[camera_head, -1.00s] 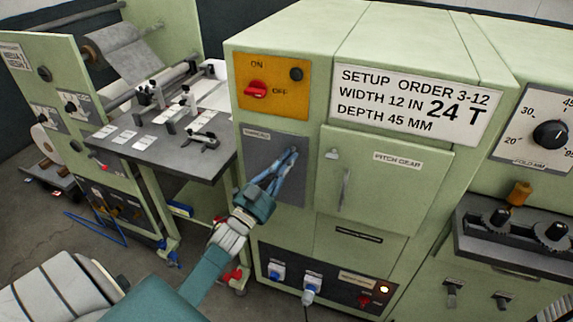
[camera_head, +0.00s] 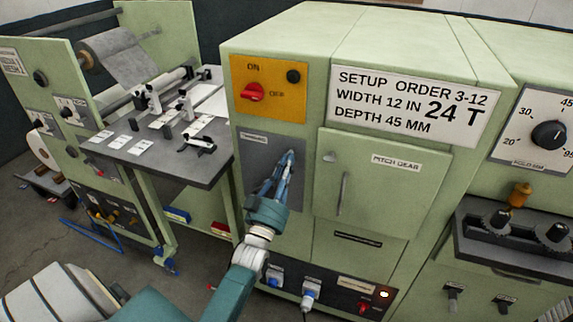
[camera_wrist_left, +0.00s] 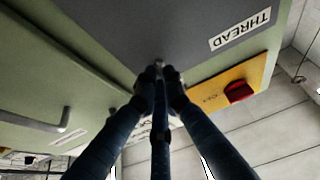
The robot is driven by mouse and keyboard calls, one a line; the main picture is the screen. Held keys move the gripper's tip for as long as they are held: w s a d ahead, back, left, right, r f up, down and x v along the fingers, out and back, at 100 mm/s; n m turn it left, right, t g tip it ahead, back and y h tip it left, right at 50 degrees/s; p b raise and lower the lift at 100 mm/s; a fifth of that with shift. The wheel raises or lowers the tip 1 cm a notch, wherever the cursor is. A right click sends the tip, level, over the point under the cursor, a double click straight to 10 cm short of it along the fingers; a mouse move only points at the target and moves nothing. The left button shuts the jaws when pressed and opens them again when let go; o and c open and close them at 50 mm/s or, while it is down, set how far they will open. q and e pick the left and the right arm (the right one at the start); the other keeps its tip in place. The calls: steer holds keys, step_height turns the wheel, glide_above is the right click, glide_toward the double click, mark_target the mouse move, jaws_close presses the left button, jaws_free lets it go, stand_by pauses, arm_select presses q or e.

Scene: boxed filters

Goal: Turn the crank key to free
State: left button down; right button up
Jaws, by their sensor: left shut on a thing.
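My left gripper (camera_head: 289,156) is in front of a dark grey panel (camera_head: 253,160) on the green machine, its fingers pointing up at the panel's upper right. In the left wrist view, the fingertips (camera_wrist_left: 159,76) are closed together on a small grey metal piece (camera_wrist_left: 158,65) at the panel face, which looks like the crank key. The fingers hide most of it, so its shape and angle cannot be told. A white label reading THREAD (camera_wrist_left: 240,29) is on the panel; no "free" marking is legible. My right gripper is not in view.
Left of the signboard is a yellow plate (camera_head: 260,105) with a red ON/OFF knob (camera_head: 253,92). Right of the panel is the PITCH GEAR door (camera_head: 385,190) with a protruding handle (camera_head: 342,192). A grey worktable (camera_head: 150,160) with small fixtures stands to the left.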

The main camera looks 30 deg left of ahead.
arm_select(q)
steer(key=shift+f, duration=0.15)
steer(key=c, duration=1.8)
jaws_free()
steer(key=shift+c, duration=0.2)
steer(key=shift+s, duration=0.1)
steer(key=v, duration=1.2)
steer(key=shift+d, duration=0.1)
